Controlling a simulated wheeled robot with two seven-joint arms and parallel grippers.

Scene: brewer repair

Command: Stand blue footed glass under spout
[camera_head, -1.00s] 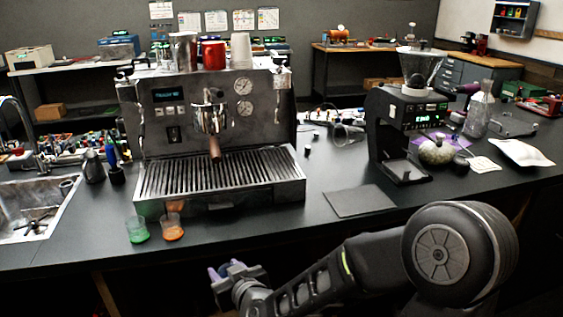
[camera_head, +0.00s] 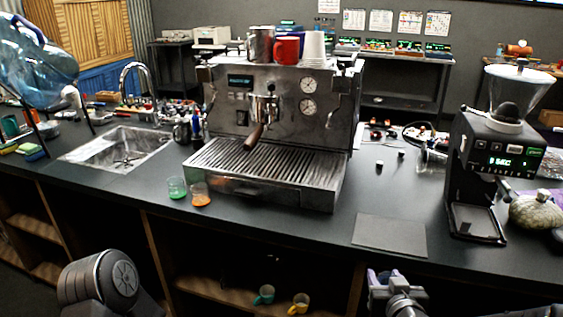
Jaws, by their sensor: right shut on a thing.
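The espresso machine (camera_head: 225,115) stands on the black counter. Its spout area is under the group head (camera_head: 264,108), where a portafilter with a wooden handle (camera_head: 254,137) hangs over the slatted drip tray (camera_head: 270,170). No glass stands on the tray. My right gripper (camera_head: 384,277) is low at the bottom edge, in front of the counter, shut on a bluish-purple thing that looks like the blue footed glass (camera_head: 375,276). Most of it is hidden and its tilt cannot be told. A joint of my left arm shows at bottom left; its gripper is out of view.
A green glass (camera_head: 177,187) and an orange glass (camera_head: 200,194) stand at the tray's front left. A dark mat (camera_head: 390,235) and a grinder (camera_head: 490,150) are to the right. Cups (camera_head: 288,50) top the machine. A sink (camera_head: 115,148) is left.

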